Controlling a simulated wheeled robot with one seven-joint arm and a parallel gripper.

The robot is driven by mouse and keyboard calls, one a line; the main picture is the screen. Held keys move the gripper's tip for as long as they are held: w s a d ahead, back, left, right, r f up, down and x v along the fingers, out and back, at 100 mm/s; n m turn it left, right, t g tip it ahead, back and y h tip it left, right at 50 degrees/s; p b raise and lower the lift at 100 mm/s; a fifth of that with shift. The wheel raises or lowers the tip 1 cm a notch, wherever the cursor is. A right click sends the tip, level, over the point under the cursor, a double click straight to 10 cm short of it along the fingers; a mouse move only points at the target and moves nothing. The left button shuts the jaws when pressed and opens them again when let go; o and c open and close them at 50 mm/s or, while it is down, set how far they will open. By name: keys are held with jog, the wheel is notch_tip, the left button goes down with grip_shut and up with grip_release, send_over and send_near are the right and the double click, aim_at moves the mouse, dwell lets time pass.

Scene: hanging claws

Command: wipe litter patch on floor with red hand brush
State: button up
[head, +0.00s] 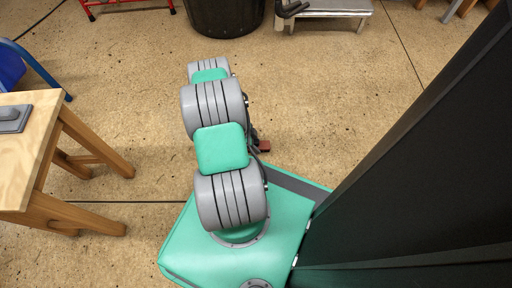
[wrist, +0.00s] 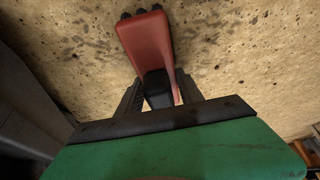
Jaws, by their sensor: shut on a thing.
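The red hand brush (wrist: 148,42) is in my gripper (wrist: 158,88), with dark bristle tufts at its far end. The two dark fingers are shut on the brush's near part, and the brush points away from me over the floor. How close the bristles are to the floor I cannot tell. In the head view only a small red bit of the brush (head: 264,146) shows beside my arm, which hides my gripper. Dark specks (wrist: 78,48) lie on the tan floor left of the brush; whether they are the litter patch or floor marks I cannot tell.
A wooden table (head: 25,165) with a grey object on it stands at the left. A black bin (head: 227,15) and a low grey step (head: 335,8) stand at the back. Blue furniture (head: 20,68) is at the left edge. The floor (head: 340,100) right of my arm is clear.

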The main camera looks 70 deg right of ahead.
aim_at(256, 143)
jog(key=shift+w+d+b, duration=0.3)
jog(key=shift+d, duration=0.3)
jog(key=shift+s+a+r, duration=0.1)
jog(key=shift+s+a, duration=0.05)
jog(key=shift+a, duration=0.1)
jog(key=shift+s+a+f+p, duration=0.2)
jog(key=shift+s+a, duration=0.15)
jog(key=shift+a, duration=0.3)
jog(key=shift+s+a+f+p, duration=0.1)
jog(key=shift+s+a+p, duration=0.15)
jog(key=shift+a, duration=0.4)
jog(key=shift+w+d+b, duration=0.15)
jog(key=shift+d+b, duration=0.3)
jog(key=shift+b, duration=0.05)
grip_shut()
jog(key=shift+w+d+r+b, duration=0.1)
jog(key=shift+w+d+b, duration=0.2)
jog(key=shift+d, duration=0.25)
jog(key=shift+w+d+r+b, duration=0.1)
jog(key=shift+w+d+b, duration=0.2)
jog(key=shift+d, duration=0.2)
jog(key=shift+s+a+f+p, duration=0.2)
jog(key=shift+s+a, duration=0.25)
jog(key=shift+a, duration=0.35)
jog(key=shift+s+a+f+p, duration=0.15)
jog(key=shift+s+a, duration=0.25)
jog(key=shift+a, duration=0.4)
jog(key=shift+r, duration=0.2)
